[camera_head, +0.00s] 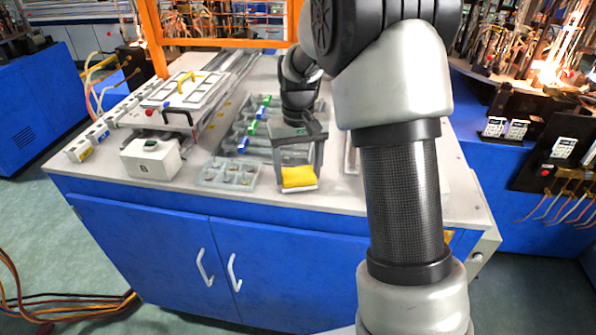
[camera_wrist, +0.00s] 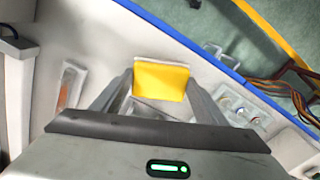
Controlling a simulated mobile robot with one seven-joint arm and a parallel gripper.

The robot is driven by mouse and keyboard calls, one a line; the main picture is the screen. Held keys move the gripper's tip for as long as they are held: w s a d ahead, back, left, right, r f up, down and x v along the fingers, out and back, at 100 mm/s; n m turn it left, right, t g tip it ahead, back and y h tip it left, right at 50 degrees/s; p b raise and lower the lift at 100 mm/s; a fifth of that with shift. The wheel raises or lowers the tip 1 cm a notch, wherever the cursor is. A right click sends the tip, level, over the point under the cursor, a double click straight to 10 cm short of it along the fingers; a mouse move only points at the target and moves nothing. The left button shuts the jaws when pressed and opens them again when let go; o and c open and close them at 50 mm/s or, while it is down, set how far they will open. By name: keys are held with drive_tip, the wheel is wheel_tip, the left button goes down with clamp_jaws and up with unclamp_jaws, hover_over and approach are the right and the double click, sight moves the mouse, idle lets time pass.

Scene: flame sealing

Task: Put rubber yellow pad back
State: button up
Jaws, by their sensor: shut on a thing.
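The yellow rubber pad (camera_head: 298,177) is in my gripper (camera_head: 298,170), near the front edge of the workbench top. In the wrist view the pad (camera_wrist: 161,80) shows as a flat yellow face between the two fingertips (camera_wrist: 160,84), with a thin white edge along its top. My gripper is shut on the pad from both sides.
A clear tray (camera_head: 229,173) with small compartments stands just left of my gripper. Behind it is a rack with blue and green parts (camera_head: 250,127). A white box with a button (camera_head: 150,158) stands further left. The bench's front strip (camera_head: 340,198) is mostly clear.

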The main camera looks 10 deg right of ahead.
drive_tip(key=shift+f, duration=0.2)
drive_tip(key=o, duration=1)
